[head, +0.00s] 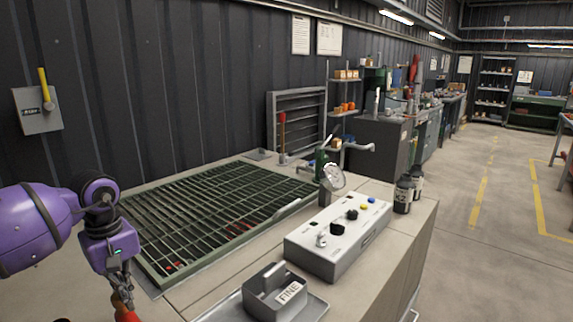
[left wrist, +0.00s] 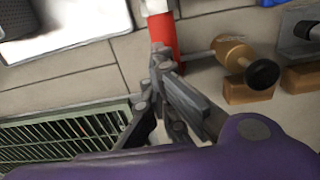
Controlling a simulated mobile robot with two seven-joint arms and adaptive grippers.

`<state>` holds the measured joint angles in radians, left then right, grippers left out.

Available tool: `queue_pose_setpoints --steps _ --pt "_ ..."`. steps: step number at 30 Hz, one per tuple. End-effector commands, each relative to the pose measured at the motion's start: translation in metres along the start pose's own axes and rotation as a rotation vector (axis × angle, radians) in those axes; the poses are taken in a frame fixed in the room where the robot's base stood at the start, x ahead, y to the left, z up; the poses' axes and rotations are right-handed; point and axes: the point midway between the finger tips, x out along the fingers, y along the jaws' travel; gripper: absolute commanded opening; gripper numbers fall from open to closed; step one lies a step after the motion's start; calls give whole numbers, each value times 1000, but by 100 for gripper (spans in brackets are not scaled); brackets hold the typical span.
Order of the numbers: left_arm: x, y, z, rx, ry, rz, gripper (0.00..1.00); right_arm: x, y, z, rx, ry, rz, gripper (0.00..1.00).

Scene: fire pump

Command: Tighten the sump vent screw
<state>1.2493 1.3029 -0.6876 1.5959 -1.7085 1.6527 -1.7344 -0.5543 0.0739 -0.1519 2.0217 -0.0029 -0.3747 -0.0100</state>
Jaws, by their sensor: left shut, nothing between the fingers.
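My left gripper (head: 122,290) points down at the lower left of the head view, beside the green grate (head: 141,258). Its fingers are closed together, and in the left wrist view the gripper (left wrist: 160,57) has its tips at a red cylinder (left wrist: 163,36) with a white end. The tips overlap the red cylinder in the picture; I cannot tell whether they touch it. A brass fitting with a black knob (left wrist: 262,74) lies to the right of the fingers. I cannot make out the sump vent screw for certain. My right gripper is out of view.
A grey control box (head: 335,240) with knobs and a grey holder marked FINE (head: 281,287) stand on the bench right of the grate. Dark bottles (head: 403,195) stand at the bench's right edge. A switch box (head: 37,110) with a yellow lever hangs on the wall.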

Motion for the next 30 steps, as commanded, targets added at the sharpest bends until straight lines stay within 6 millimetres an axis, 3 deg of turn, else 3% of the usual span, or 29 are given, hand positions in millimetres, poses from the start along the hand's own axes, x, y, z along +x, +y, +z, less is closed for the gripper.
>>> queue_pose_setpoints --steps 1,30 --pt "10 -2 3 3 -12 -10 0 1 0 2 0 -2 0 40" --pt "10 -10 -2 -1 -7 -12 0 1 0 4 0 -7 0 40"
